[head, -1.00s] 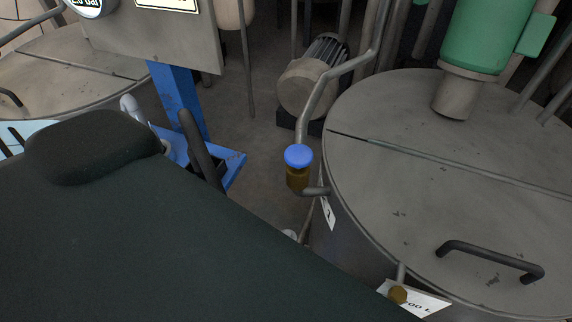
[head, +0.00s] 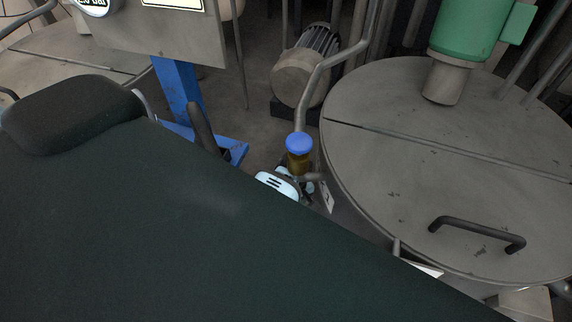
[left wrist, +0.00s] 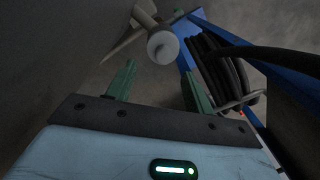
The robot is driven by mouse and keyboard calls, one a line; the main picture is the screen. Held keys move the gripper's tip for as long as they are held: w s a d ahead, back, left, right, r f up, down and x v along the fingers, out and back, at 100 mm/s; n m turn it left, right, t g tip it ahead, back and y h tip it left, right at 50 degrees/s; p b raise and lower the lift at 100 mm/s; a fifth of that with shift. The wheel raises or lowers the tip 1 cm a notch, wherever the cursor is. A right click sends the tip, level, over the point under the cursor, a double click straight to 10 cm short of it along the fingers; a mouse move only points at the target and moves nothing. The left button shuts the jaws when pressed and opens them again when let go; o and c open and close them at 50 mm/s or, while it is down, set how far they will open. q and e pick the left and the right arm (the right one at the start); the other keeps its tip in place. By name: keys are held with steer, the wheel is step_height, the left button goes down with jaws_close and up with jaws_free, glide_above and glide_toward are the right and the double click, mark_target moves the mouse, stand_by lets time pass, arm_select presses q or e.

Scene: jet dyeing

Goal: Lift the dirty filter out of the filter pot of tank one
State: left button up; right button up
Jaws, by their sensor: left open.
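The filter pot (head: 299,162) is a small amber vessel with a blue top (head: 299,142), standing on pipework at the left side of the large grey tank (head: 440,180). No separate filter can be made out in the head view. The pale housing of my left gripper (head: 277,184) shows just below and left of the pot; its fingers are not clear there. In the left wrist view my left gripper (left wrist: 158,72) has its green fingers apart and nothing between them. A whitish round-ended piece (left wrist: 162,46) lies beyond the fingertips; I cannot tell what it is. My right gripper is not in view.
A blue stand (head: 180,95) is left of the pot; coiled black hose (left wrist: 215,65) hangs by blue framing in the left wrist view. A pump motor (head: 305,70) and pipes stand behind. The tank lid has a black handle (head: 478,232).

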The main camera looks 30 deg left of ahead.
arm_select(q)
steer(key=shift+s+f+b, duration=0.2)
steer(key=shift+f+b, duration=0.15)
steer(key=shift+f, duration=1.05)
steer(key=shift+a, duration=0.1)
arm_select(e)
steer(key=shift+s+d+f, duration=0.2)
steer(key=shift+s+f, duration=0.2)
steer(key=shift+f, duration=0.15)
arm_select(q)
steer(key=shift+a+f, duration=0.1)
steer(key=shift+f, duration=0.3)
steer(key=f, duration=0.2)
steer(key=f+b, duration=0.1)
steer(key=shift+s+a+f, duration=0.2)
steer(key=shift+a+f, duration=0.1)
steer(key=shift+a, duration=0.05)
steer(key=shift+f, duration=0.45)
steer(key=shift+w, duration=0.1)
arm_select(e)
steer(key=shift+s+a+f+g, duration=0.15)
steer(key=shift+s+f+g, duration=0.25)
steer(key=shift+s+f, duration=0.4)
arm_select(q)
steer(key=shift+r, duration=0.1)
steer(key=shift+c, duration=0.4)
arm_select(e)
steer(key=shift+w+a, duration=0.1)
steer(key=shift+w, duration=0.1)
